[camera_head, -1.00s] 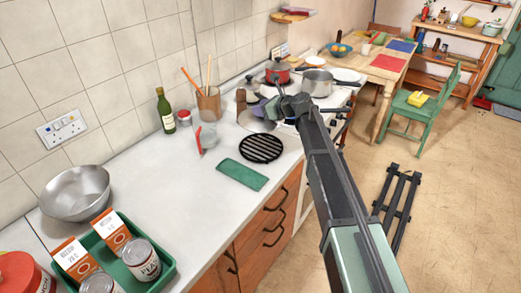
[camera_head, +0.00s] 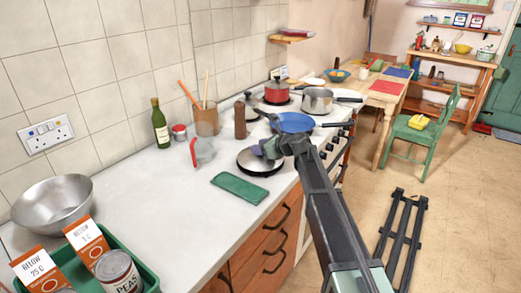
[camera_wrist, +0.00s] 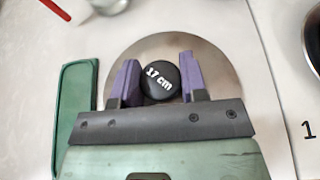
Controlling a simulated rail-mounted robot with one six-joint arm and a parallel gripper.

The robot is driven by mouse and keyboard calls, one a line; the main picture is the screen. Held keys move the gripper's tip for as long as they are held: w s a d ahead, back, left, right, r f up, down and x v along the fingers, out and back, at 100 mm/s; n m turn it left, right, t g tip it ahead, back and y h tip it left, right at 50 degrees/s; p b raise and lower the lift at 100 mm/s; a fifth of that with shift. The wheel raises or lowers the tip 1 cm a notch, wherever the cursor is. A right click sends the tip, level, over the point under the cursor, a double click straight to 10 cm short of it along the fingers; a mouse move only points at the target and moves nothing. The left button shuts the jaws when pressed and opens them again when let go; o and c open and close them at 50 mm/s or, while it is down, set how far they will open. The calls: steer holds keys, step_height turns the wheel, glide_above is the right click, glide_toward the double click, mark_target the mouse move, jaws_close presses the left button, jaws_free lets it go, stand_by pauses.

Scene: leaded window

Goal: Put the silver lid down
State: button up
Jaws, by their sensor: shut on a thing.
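The silver lid (camera_head: 250,164) is a round metal disc, low over the counter just behind the green cloth. It also shows in the wrist view (camera_wrist: 213,66), with a black knob (camera_wrist: 160,80) marked "17 cm". My gripper (camera_head: 271,149) has its purple fingers on both sides of the knob, shut on it, as the wrist view also shows (camera_wrist: 159,85). The lid covers the place of the black round trivet, which is hidden or shows only as a dark edge under it. I cannot tell whether the lid touches it.
The green cloth (camera_head: 240,187) lies close in front of the lid. A glass jug (camera_head: 203,152), a brown pepper mill (camera_head: 240,121) and a utensil pot (camera_head: 207,121) stand behind it. A blue pan (camera_head: 294,122) sits on the stove.

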steer(key=o, duration=1)
steer(key=shift+r+p, duration=0.25)
steer(key=shift+p, duration=0.15)
steer(key=p+v, duration=0.4)
steer(key=v, duration=0.8)
steer(key=shift+f, duration=0.1)
steer(key=shift+s, duration=0.1)
steer(key=s+d+f+n+g+h, duration=0.2)
steer(key=s+d+f+n+h, duration=0.1)
steer(key=s+n, duration=0.5)
steer(key=s+d+f+n+g+h, duration=0.2)
steer(key=s+d+f+n+h, duration=0.2)
steer(key=s+n, duration=0.4)
steer(key=s+d+f+n+g+h, duration=0.2)
steer(key=s+d+n, duration=0.5)
steer(key=s, duration=0.9)
steer(key=shift+d+f+n+g+h, duration=0.1)
steer(key=shift+f+n+g+h, duration=0.25)
steer(key=shift+h, duration=0.35)
steer(key=shift+d+f+n+g+h, duration=0.15)
steer(key=shift+f+h, duration=0.3)
steer(key=shift+h, duration=0.25)
